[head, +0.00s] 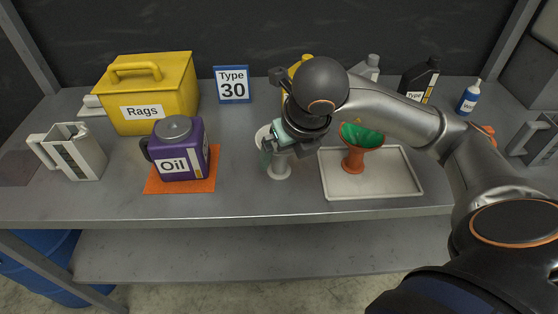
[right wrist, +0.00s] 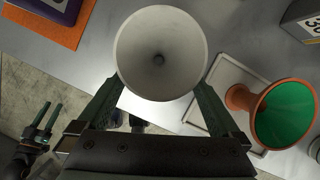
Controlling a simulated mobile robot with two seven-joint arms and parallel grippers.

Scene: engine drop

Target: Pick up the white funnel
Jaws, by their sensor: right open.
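The white funnel (head: 281,172) stands upright on the grey workbench, left of the tray. My right gripper (head: 277,150) is at the funnel and hides part of its cone in the head view. In the right wrist view the funnel's round mouth (right wrist: 160,50) faces the camera, between the tips of my open right gripper (right wrist: 158,90). One finger is on each side; I cannot tell whether they touch it. My left gripper (right wrist: 45,118) shows at the left edge of the right wrist view, away from the funnel, its fingers apart and empty.
An orange funnel with green inside (head: 353,158) stands on a pale tray (head: 400,189) to the right. A purple oil jug (head: 183,155) sits on an orange mat (head: 180,186) to the left. A yellow rags box (head: 175,95) and several bottles stand behind.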

